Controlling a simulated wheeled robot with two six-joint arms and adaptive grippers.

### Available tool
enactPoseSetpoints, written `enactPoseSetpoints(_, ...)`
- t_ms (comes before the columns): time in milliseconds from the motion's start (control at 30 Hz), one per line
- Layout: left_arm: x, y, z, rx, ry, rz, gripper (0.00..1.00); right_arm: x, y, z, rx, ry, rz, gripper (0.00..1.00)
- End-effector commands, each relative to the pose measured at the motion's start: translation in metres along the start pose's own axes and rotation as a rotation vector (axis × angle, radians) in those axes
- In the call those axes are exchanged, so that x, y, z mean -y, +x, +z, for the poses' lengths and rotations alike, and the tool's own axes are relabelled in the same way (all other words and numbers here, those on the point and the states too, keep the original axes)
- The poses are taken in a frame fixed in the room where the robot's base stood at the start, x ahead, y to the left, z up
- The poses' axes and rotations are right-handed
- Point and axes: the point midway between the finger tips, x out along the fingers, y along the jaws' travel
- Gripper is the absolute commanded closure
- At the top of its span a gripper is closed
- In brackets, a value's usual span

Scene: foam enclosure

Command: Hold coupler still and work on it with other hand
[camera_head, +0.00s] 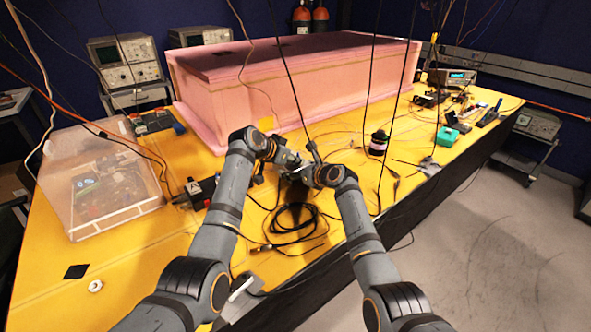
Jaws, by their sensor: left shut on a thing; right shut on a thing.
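My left gripper (285,157) and my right gripper (306,170) meet over the middle of the yellow table (222,258). Both are shut, close together, on something small between them. The coupler (296,166) appears as a small greyish piece there, mostly hidden by the fingers and wrists. I cannot make out its shape or which part each gripper holds. A black cable hangs from above to the spot beside my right gripper.
A large pink foam box (225,95) stands behind the grippers. Coiled black cable (293,218) lies below the grippers. A dark spool (378,143) and a green box (447,136) are at right. Cables hang overhead.

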Motion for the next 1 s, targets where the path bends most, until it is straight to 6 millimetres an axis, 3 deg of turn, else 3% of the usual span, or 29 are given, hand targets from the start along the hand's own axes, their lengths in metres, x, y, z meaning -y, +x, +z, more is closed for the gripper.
enactPoseSetpoints(1000, 0.0051, 0.0004, 0.0001, 0.000, 0.185, 0.233, 1.00, 0.0001, 0.0001, -0.0007, -0.001, 0.000, 0.000, 0.67)
